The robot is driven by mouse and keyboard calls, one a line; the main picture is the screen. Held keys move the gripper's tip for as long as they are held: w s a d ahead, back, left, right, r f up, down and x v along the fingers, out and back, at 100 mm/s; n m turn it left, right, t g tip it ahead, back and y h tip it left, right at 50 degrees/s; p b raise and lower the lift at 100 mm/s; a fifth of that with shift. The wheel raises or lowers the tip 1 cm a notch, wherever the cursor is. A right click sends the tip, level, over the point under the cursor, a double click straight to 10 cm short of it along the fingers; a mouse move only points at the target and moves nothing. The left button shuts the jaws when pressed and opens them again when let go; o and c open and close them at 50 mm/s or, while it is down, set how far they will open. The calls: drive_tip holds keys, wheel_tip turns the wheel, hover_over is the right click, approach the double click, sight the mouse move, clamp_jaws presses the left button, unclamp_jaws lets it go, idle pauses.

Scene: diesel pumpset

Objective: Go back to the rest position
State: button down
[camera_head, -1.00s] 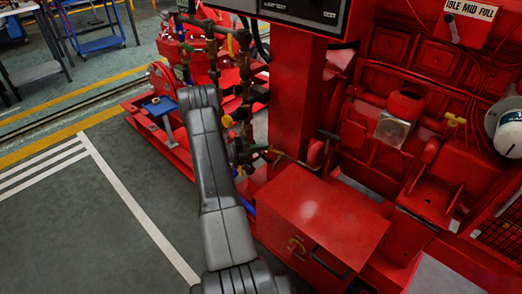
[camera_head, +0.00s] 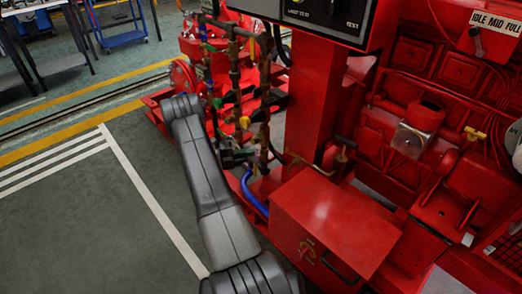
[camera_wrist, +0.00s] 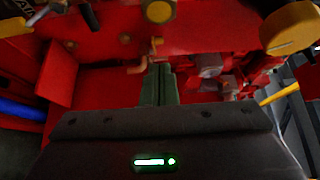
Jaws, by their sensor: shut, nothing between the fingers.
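My gripper (camera_wrist: 158,84) shows in the wrist view as two dark green fingers pressed together, with nothing between them. They point at the red pumpset (camera_wrist: 100,95), whose panels and fittings fill most of that view. The fingers stand in front of a brass-coloured fitting, and I cannot tell how far off it is. In the head view my arm reaches beside the left side of the pumpset (camera_head: 302,95). I cannot clearly make out my gripper there.
A red box with a handle (camera_head: 335,220) juts out right of my arm. Valves and pipes (camera_head: 238,75) stand close beyond it. A blue hose (camera_head: 252,195) runs beside my arm. Grey floor (camera_head: 90,225) lies open on the left. A blue cart (camera_head: 122,25) stands far back.

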drive_tip(key=shift+s+a, duration=0.1)
drive_tip(key=shift+a, duration=0.75)
drive_tip(key=shift+d, duration=0.1)
drive_tip(key=w+d+b, duration=0.1)
drive_tip(key=d+b, duration=0.1)
drive_tip(key=d, duration=0.8)
drive_tip(key=s+d+n+t+b, duration=0.1)
drive_tip(key=s+d+t+b, duration=0.1)
drive_tip(key=s+d+b, duration=0.2)
drive_tip(key=shift+s+n+t+y+b, duration=0.35)
drive_tip(key=shift+s+b, duration=0.25)
drive_tip(key=shift+s, duration=0.9)
drive_tip(key=shift+w, duration=0.1)
